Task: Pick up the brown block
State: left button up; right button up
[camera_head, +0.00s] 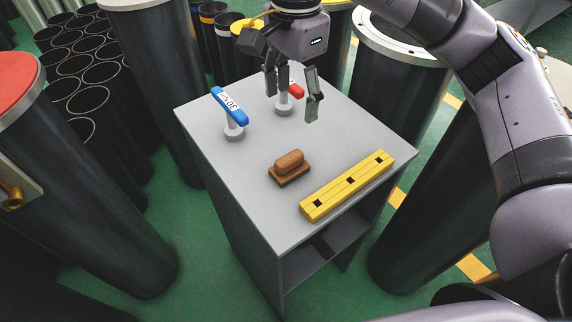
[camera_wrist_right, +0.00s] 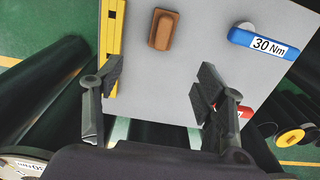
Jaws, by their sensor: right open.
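The brown block (camera_head: 289,167) lies on the grey table top, a rounded grip on a flat base. In the right wrist view the brown block (camera_wrist_right: 163,29) is near the top, beyond the fingertips and between them. My right gripper (camera_head: 296,92) is open and empty above the far part of the table. Its two fingers stand wide apart in the right wrist view (camera_wrist_right: 158,85). The gripper is apart from the block, which lies nearer the front of the table. My left gripper is not in view.
A blue 30 Nm tool (camera_head: 230,105) stands left of the block. A red tool (camera_head: 291,90) is partly hidden behind my right gripper. A yellow bar (camera_head: 345,186) lies right of the block on the grey table (camera_head: 240,160). Large dark flanged cylinders (camera_head: 410,190) surround the table.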

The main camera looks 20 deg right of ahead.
aim_at(290, 157)
jog(key=f, duration=0.4)
jog(key=f+p, duration=0.1)
jog(key=f, duration=0.3)
jog(key=w+f, duration=0.1)
jog(key=f, duration=0.3)
jog(key=shift+f+p, duration=0.1)
jog(key=shift+p, duration=0.25)
jog(key=shift+f, duration=0.6)
jog(key=f+p, duration=0.2)
jog(key=f, duration=0.1)
jog(key=f+p, duration=0.1)
jog(key=shift+s+a+f, duration=0.2)
jog(key=shift+s+f, duration=0.1)
jog(key=shift+f, duration=0.35)
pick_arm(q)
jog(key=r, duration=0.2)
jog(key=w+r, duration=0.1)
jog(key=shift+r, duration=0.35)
pick_arm(e)
jog(key=shift+c, duration=0.4)
jog(key=c, duration=1.2)
jog(key=shift+c, duration=0.2)
